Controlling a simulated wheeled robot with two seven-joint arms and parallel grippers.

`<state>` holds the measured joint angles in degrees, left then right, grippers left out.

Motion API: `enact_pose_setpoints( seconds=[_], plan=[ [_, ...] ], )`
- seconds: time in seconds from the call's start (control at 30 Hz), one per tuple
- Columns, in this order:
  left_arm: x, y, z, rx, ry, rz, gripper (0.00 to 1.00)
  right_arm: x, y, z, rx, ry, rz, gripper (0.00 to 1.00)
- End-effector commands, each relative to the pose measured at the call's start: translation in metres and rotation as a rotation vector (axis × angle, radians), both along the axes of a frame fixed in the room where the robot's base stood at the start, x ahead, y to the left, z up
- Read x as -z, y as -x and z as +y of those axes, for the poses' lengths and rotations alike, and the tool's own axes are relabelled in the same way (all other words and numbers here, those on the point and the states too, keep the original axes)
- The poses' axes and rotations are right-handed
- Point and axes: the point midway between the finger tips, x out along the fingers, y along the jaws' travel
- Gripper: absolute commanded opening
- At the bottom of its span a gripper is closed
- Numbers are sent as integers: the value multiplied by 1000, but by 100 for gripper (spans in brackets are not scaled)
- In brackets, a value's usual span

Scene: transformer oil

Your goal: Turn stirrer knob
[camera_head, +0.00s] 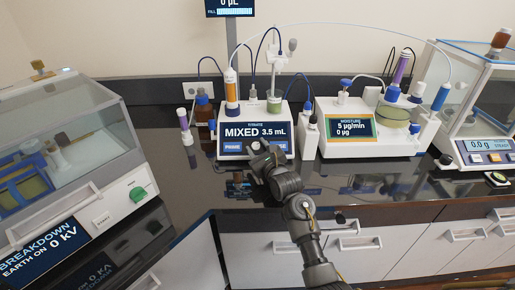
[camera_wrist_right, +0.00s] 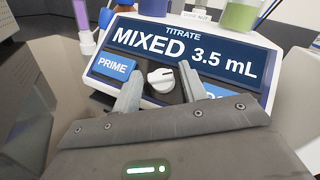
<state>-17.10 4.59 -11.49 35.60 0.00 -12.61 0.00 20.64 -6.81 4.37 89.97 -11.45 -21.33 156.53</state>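The titrator (camera_head: 257,131) stands on the dark bench, and its screen reads MIXED 3.5 mL. In the right wrist view its white round stirrer knob (camera_wrist_right: 161,79) with a raised grip sits on the front panel between the blue PRIME button (camera_wrist_right: 114,67) and another blue button partly hidden by a finger. My right gripper (camera_head: 262,151) is at the titrator's front panel and hides the knob in the head view. In the wrist view its two fingers (camera_wrist_right: 160,88) are apart, one on each side of the knob, with visible gaps. My left gripper is not in view.
The moisture unit (camera_head: 383,124) stands right of the titrator, with a balance (camera_head: 485,146) at the far right. The breakdown tester (camera_head: 65,165) fills the left. A brown bottle (camera_head: 205,114) and a purple-topped tube stand left of the titrator. The glossy bench in front is mostly clear.

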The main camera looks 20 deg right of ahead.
Motion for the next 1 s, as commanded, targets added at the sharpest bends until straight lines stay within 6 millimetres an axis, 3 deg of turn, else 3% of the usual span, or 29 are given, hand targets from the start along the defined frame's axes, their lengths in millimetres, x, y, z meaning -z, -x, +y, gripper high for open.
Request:
enact_pose_setpoints(
  seconds=[0.03, 0.27, 0.47, 0.67, 1.0],
  plan=[
    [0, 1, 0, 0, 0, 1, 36, 0, 0, 0, 0, 0, 0, 35],
    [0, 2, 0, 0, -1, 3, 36, 0, 0, 0, 0, 0, 0, 5],
    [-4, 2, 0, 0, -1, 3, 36, -1, 0, -1, -9, 9, 3, 5],
    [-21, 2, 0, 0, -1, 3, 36, -5, 0, -2, -62, 56, 16, 5],
    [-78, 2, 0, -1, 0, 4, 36, -12, -2, -6, -268, 235, 65, 5]
  ],
)
